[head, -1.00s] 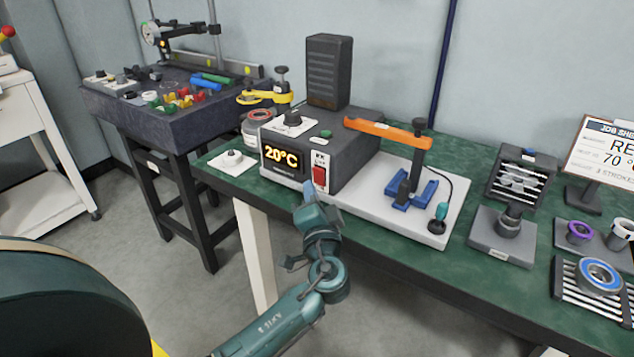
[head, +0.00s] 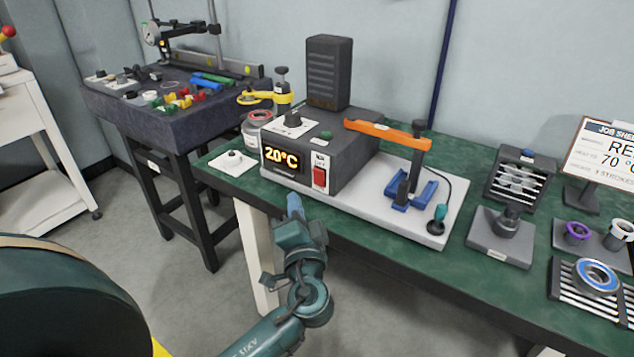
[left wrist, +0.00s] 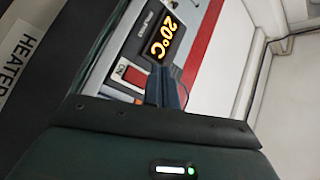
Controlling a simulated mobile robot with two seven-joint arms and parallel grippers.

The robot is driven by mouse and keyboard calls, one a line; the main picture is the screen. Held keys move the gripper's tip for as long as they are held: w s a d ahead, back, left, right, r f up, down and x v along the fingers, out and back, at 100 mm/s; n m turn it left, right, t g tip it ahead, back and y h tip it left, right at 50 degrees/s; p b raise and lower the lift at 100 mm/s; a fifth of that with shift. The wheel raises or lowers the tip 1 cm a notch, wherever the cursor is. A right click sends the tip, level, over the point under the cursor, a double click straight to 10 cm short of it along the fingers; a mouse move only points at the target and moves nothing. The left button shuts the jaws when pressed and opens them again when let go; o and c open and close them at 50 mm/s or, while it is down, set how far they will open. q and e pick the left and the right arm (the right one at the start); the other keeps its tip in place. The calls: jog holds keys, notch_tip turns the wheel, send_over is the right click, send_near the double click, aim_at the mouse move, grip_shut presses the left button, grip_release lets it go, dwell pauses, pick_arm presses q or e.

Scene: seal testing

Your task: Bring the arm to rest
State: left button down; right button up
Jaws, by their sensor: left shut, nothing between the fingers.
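My left arm reaches in from the bottom of the head view. Its gripper (head: 294,203) is shut and empty, with blue fingertips in front of the green bench's near edge, below the heater's front panel. The heater unit (head: 338,150) is a dark box with a lit display (head: 282,157) reading 20°C and a red switch (head: 320,177). In the left wrist view, the shut fingers (left wrist: 170,88) overlap the panel beside the display (left wrist: 165,42) and the red switch (left wrist: 134,75). I cannot tell how far they stand from it. My right gripper is not in view.
On the green bench (head: 400,262), a white base carries an orange lever (head: 385,132) and a blue cradle (head: 413,190). A grey stand (head: 501,236) and a bearing on a rack (head: 598,277) are at the right. A granite table (head: 165,120) stands at the left. Floor between is clear.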

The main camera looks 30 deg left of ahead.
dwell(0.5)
